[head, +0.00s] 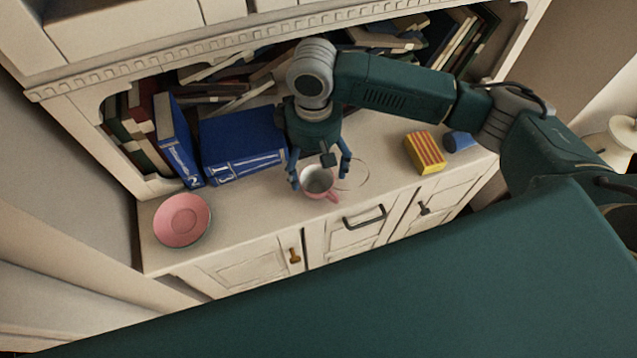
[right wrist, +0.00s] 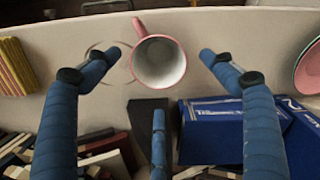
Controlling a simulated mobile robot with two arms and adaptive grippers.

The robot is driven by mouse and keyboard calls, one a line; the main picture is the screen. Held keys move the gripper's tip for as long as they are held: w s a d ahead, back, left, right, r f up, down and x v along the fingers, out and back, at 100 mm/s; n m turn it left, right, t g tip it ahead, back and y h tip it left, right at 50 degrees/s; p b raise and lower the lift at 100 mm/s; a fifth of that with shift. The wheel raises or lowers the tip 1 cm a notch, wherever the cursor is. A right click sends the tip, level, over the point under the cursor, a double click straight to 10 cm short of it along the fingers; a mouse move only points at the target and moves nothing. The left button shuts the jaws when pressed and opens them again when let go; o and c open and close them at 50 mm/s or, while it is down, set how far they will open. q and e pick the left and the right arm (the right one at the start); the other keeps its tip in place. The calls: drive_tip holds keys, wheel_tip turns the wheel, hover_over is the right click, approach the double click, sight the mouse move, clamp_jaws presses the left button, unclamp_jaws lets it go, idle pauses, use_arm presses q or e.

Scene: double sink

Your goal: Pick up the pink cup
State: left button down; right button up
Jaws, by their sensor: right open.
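The pink cup (head: 318,181) stands upright on the white cabinet top, with a pale inside and its handle toward the front edge. It also shows in the right wrist view (right wrist: 159,63), at the top middle. My right gripper (head: 320,180) is above the cabinet with its fingers spread on both sides of the cup. In the right wrist view the blue fingers (right wrist: 165,52) are apart, with a visible gap to the cup on each side. My left gripper is not in view.
A pink saucer (head: 182,220) lies at the left end of the cabinet top (head: 240,192). Blue books (head: 240,140) stand behind the cup. A yellow-and-red striped box (head: 425,153) and a blue object (head: 459,141) are to the right. A shelf with books is behind.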

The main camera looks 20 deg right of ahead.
sight(314, 188)
drive_tip(key=shift+f, duration=0.55)
drive_tip(key=shift+w+f, duration=0.1)
drive_tip(key=shift+f, duration=0.15)
wheel_tip(314, 188, down, 4)
drive_tip(key=shift+a+f+p, duration=0.1)
drive_tip(key=shift+f+p, duration=0.05)
drive_tip(key=shift+p, duration=0.55)
drive_tip(key=shift+f, duration=0.4)
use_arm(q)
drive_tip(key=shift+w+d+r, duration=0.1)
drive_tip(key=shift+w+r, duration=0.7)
use_arm(e)
drive_tip(key=shift+c, duration=0.5)
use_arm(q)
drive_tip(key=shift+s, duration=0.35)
use_arm(e)
drive_tip(key=c, duration=1.3)
